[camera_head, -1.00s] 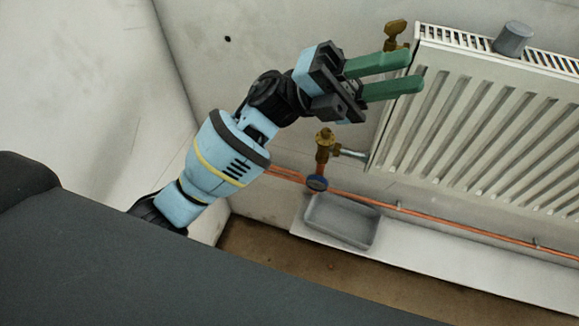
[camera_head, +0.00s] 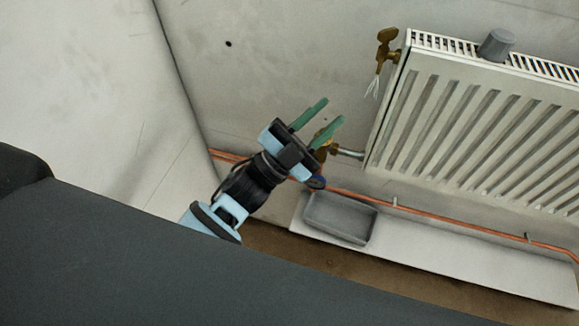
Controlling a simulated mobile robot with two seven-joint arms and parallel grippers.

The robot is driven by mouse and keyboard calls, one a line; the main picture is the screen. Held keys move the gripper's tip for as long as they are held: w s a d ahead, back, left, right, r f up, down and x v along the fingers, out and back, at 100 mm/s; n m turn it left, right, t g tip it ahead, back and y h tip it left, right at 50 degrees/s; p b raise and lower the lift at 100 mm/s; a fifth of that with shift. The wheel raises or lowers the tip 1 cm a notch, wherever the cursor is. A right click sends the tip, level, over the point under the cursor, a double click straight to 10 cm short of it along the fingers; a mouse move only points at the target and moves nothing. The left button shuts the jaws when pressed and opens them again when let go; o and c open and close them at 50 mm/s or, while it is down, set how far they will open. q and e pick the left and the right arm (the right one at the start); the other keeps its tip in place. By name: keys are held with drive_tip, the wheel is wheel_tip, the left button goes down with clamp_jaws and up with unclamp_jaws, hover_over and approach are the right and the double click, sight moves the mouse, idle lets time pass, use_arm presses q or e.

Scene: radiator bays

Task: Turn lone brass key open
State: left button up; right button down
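A brass key (camera_head: 386,45) sits on a brass fitting at the radiator's upper left corner, apart from the lower brass fitting. Thin white streaks (camera_head: 372,88), like a spray of water, hang below it. My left gripper (camera_head: 333,109) is below and left of the key, with its two green fingers apart and nothing between them. It overlaps part of the lower brass valve (camera_head: 328,146) in the picture; I cannot tell whether they touch. My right gripper is out of view.
The white radiator (camera_head: 480,130) fills the right, with a grey cylinder (camera_head: 497,44) on top. A grey tray (camera_head: 340,218) stands on a white ledge (camera_head: 440,255) below. A copper pipe (camera_head: 450,221) runs along the wall.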

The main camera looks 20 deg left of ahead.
use_arm(q)
drive_tip(key=s+a+f+n+y, duration=0.2)
drive_tip(key=f+n+y, duration=0.2)
drive_tip(key=f, duration=0.2)
drive_tip(key=s+a+f+n+y+p, duration=0.1)
drive_tip(key=a+f+n+y, duration=0.1)
drive_tip(key=f+n+y, duration=0.2)
drive_tip(key=shift+s+a+f+n+t+y, duration=0.3)
drive_tip(key=shift+s+f+n+y, duration=0.15)
drive_tip(key=shift+f, duration=0.65)
